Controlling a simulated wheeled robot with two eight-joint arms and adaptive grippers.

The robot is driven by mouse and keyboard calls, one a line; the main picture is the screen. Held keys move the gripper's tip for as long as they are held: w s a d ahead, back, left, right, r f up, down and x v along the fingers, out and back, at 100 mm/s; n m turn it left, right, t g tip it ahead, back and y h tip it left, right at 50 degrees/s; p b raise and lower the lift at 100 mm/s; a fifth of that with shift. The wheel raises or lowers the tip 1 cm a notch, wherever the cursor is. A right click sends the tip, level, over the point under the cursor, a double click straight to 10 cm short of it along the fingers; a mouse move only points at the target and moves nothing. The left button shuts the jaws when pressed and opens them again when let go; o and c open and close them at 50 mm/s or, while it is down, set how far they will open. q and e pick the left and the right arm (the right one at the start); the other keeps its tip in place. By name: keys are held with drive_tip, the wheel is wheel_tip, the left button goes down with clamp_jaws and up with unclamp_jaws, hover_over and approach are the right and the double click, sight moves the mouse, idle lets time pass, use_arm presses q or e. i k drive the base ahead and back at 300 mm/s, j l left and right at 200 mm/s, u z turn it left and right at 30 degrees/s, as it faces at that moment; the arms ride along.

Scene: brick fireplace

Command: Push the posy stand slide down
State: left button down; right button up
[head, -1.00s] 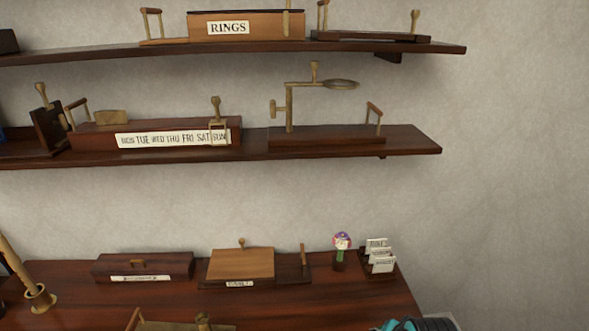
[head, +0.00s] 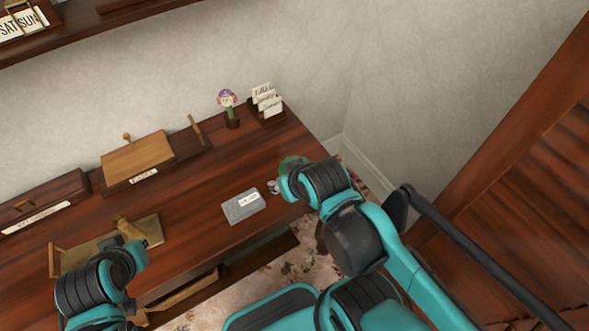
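A small posy with a purple and pink flower (head: 227,98) stands upright in a dark holder (head: 233,123) at the desk's back right. No slide can be made out on it. A brass post with a ring, on a dark base on the shelf, shows only in the earlier head view; I cannot tell whether it is the posy stand. My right gripper (head: 273,187) is over the right part of the desk, well in front of the posy. My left gripper (head: 142,247) is at the desk's front left, by a brass tray. The finger openings are too small or hidden to read.
On the desk (head: 200,205) are a grey labelled box (head: 243,206), a card rack (head: 267,105), a wooden-lidded box (head: 138,158), a long dark box (head: 45,203) and a brass tray (head: 85,258). A shelf (head: 95,30) hangs above. Bare desk lies between posy and grey box.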

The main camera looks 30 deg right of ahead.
sight(130, 236)
drive_tip(key=u, duration=0.95)
